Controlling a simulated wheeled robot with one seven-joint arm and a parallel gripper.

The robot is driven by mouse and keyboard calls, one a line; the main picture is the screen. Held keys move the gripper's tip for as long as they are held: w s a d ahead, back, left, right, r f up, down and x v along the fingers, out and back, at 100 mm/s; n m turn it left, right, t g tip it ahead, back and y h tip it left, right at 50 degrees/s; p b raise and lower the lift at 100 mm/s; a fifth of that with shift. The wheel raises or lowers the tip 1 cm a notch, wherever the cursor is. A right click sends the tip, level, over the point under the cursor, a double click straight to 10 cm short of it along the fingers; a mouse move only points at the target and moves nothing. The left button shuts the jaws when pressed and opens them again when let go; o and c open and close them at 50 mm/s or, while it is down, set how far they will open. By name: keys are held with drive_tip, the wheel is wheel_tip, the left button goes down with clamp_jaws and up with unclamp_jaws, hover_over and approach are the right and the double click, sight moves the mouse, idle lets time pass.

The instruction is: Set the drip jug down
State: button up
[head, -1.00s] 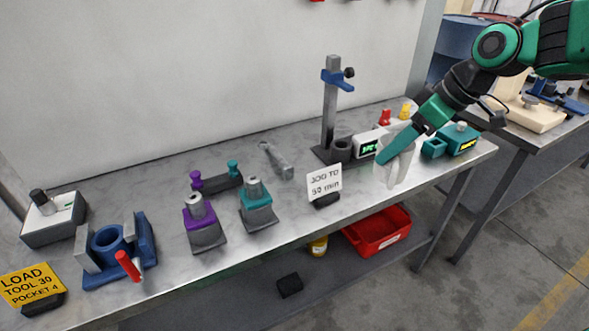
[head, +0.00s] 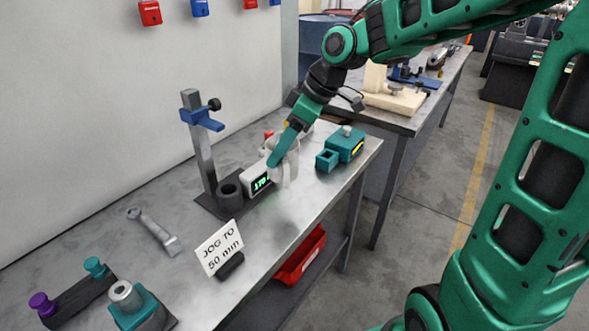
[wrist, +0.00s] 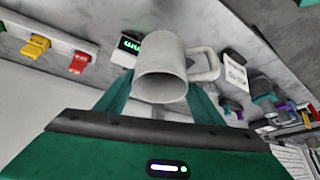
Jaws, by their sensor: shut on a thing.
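The drip jug (head: 291,168) is a pale grey-white mug-shaped vessel with a loop handle. My gripper (head: 279,152) is shut on it near the far right end of the workbench (head: 285,215), in the head view. In the wrist view the jug (wrist: 160,72) sits between the two green fingers, its round end facing the camera and its handle to the right. The gripper partly hides the jug in the head view. I cannot tell whether its base touches the bench top.
A display box with green digits (head: 258,182) stands close left of the jug. A teal block (head: 346,145) is to its right. A height stand (head: 200,145) and a "JOG TO 50 mm" sign (head: 219,248) are further left. Bare bench lies in front of the jug.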

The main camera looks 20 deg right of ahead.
drive_tip(key=shift+w+d+f, duration=0.65)
drive_tip(key=shift+d+f, duration=0.65)
drive_tip(key=shift+f, duration=0.25)
drive_tip(key=shift+w+d+f, duration=0.6)
drive_tip(key=shift+d+f, duration=0.75)
drive_tip(key=shift+f, duration=0.25)
drive_tip(key=shift+w+d+f, duration=0.65)
drive_tip(key=shift+d+f, duration=0.65)
drive_tip(key=shift+f, duration=0.25)
drive_tip(key=o, duration=1.1)
drive_tip(key=shift+f, duration=0.1)
